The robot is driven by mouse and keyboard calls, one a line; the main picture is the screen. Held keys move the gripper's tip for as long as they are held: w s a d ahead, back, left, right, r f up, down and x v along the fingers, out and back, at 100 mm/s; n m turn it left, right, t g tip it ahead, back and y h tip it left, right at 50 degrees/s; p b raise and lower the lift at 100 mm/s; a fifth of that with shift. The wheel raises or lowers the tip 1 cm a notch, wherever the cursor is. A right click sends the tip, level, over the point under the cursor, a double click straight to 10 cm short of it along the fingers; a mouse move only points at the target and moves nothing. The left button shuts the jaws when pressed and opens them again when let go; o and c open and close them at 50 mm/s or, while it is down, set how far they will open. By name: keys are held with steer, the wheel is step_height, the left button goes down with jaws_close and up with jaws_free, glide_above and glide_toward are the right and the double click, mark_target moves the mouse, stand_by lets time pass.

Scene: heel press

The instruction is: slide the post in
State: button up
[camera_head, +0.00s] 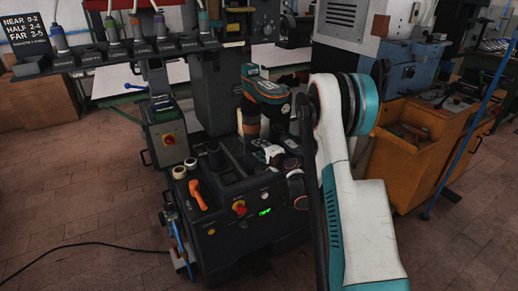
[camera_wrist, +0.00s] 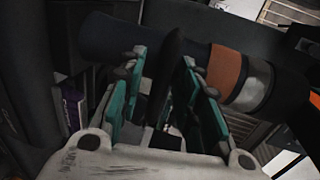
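In the wrist view a dark cylinder, seemingly the post (camera_wrist: 107,38), lies across the picture behind my fingertips. It has an orange band (camera_wrist: 223,72) and a grey metal section. My gripper (camera_wrist: 165,62) has two teal fingers standing apart in front of the cylinder. A thin dark strip or collar (camera_wrist: 168,90) stands between them; I cannot tell whether the fingers touch it. In the head view my gripper (camera_head: 268,153) is small, low beside the press and partly hidden.
The press base (camera_head: 240,222) carries an orange lever (camera_head: 198,194), a red button and a lit green display. A rack (camera_head: 130,52) with several colour-banded posts stands at upper left. An orange cabinet (camera_head: 415,150) is at right. A black cable crosses the floor at left.

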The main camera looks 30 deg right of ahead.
mark_target(254, 137)
jaws_close()
steer(key=shift+w, duration=0.15)
steer(key=r+x, duration=0.3)
steer(key=x, duration=1.3)
steer(key=shift+x, duration=0.75)
steer(key=shift+r, duration=0.25)
steer(key=shift+o, duration=1)
jaws_free()
steer(key=v, duration=1.2)
